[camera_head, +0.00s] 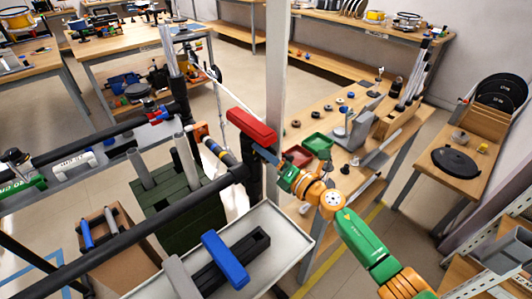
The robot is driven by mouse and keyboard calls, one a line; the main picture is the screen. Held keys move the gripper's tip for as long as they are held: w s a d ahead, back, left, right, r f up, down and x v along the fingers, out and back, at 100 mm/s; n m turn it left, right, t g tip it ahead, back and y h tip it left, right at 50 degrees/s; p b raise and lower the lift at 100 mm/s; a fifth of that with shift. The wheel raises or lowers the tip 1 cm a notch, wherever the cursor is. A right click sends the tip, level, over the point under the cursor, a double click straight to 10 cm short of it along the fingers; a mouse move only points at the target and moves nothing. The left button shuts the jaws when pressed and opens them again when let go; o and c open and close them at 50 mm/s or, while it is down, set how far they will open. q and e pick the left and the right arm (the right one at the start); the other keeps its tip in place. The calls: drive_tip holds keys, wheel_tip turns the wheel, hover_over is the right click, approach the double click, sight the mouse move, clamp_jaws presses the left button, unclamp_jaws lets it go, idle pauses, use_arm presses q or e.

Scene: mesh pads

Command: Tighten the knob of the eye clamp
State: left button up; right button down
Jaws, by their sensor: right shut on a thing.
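My right gripper (262,154) reaches in from the lower right on its orange and green arm. It is shut at the side of a black clamp-like fitting (251,180), just below a red block (251,126). This fitting sits at the end of a long black bar (160,221) and seems to be the eye clamp. The gripper appears closed on the clamp's knob, but the knob is too small and covered to make out. I cannot tell how tight it is.
A grey tray (291,246) below holds a blue-handled block (224,258) on a black piece. A pale upright post (276,70) stands just behind the clamp. A wooden bench with red and green bins (317,143) lies behind my right arm. Dark green crates (180,213) stand left.

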drive_tip(key=shift+c, duration=1.5)
unclamp_jaws()
drive_tip(key=v, duration=0.7)
drive_tip(key=shift+p, duration=0.45)
